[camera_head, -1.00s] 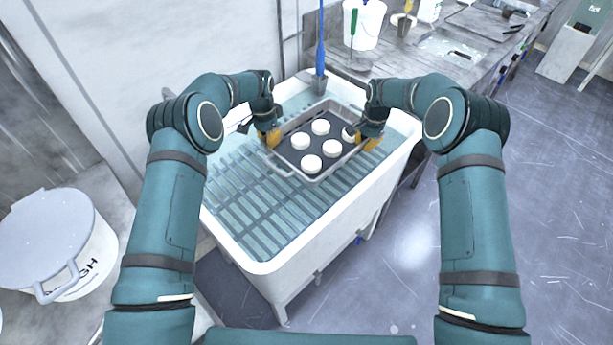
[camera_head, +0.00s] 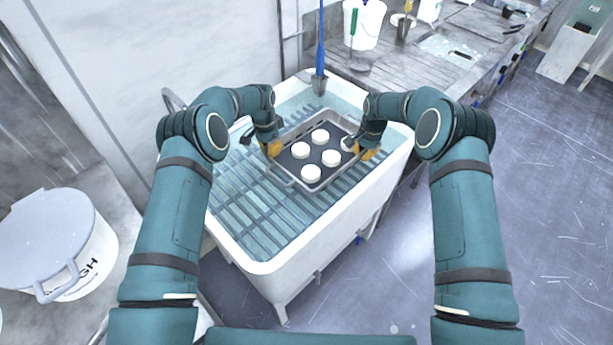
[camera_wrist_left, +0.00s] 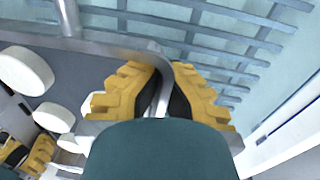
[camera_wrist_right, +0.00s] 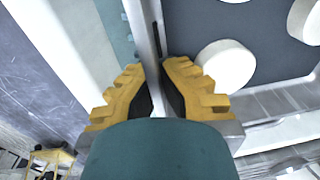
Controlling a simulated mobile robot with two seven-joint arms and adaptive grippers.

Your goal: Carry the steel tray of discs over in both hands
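The steel tray (camera_head: 316,148) has raised metal walls and a dark floor, and carries several white round discs (camera_head: 311,172). It is over the slatted top of a white basin; I cannot tell whether it touches the slats. My left gripper (camera_head: 273,149) is shut on the tray's left side; in the left wrist view its yellow fingers (camera_wrist_left: 162,85) close around a metal bar of the tray. My right gripper (camera_head: 364,153) is shut on the right side; its fingers (camera_wrist_right: 160,85) pinch the rim in the right wrist view. It partly hides one disc.
The white basin (camera_head: 335,225) has blue-grey slats (camera_head: 250,205) with free room in front of the tray. A blue-handled tool (camera_head: 320,60) stands behind. A bench with a white bucket (camera_head: 364,24) is at the back right. A lidded tub (camera_head: 60,240) is at left.

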